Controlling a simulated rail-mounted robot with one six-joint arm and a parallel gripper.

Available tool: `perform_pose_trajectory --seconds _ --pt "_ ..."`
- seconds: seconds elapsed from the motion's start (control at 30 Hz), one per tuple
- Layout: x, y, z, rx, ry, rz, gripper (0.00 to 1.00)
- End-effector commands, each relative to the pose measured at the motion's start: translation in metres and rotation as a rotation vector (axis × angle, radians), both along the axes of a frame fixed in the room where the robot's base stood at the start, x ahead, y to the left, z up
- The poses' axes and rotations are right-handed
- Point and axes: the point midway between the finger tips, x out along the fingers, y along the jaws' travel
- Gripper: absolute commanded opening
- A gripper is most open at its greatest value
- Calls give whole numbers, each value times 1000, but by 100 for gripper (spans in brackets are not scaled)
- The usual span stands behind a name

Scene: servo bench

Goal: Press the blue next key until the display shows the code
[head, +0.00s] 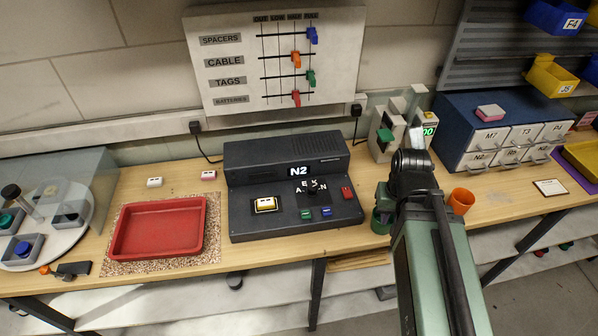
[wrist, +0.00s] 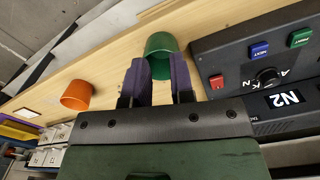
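The dark console (head: 295,226) stands on the bench, and its display (head: 301,171) reads N2. The blue key (head: 326,211) sits on its front between a green key (head: 306,213) and a red key (head: 347,192). In the wrist view the blue key (wrist: 260,50) is labelled NEXT and the display (wrist: 288,98) also reads N2. My gripper (wrist: 160,66) is open, its two fingers apart, beside the console's red-key end and away from the keys. A green cup (wrist: 160,44) shows beyond and between the fingertips; I cannot tell whether they touch it. In the head view my arm hides the fingers.
A black knob (wrist: 267,76) with letters around it sits near the keys. An orange cup (head: 461,200) stands right of my arm. A red tray (head: 155,230) lies left of the console. A blue drawer cabinet (head: 458,121) stands at the right. A wall board (head: 228,82) hangs behind.

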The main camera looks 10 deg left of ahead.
Motion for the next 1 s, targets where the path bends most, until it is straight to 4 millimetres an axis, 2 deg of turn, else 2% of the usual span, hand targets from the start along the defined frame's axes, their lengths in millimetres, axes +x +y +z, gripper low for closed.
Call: perform_pose_trajectory --seconds 0.03,0.13,1.0 --pt "0 0 0 0 0 0 15" --pt "0 0 0 0 0 0 0" --pt "0 0 0 0 0 0 0"
